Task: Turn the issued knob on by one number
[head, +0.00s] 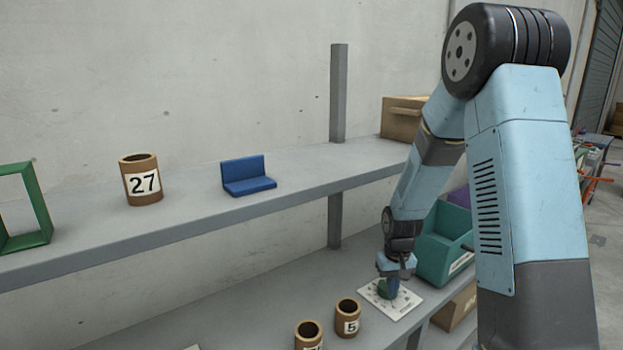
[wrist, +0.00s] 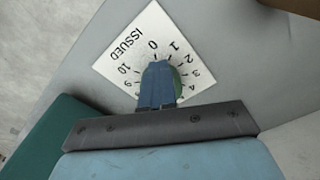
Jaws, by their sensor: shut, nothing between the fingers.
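The issued knob (wrist: 179,80) is green and sits on a white dial plate (wrist: 132,58) marked ISSUED, with numbers around it including 0, 1, 2, 3, 4, 9 and 10. My gripper (wrist: 158,66) is shut, its blue fingers together over the dial and covering much of the knob. The knob's pointer cannot be made out. In the head view the plate (head: 405,306) lies on the lower shelf, with the green knob (head: 383,289) just left of my gripper (head: 393,293). Whether fingers and knob touch, I cannot tell.
A teal bin (head: 440,258) stands right of the plate. Two brown cups (head: 348,318) (head: 308,337) stand to its left. The upper shelf (head: 315,183) holds a cup marked 27 (head: 142,182), a blue bracket (head: 248,178) and a green frame (head: 42,208).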

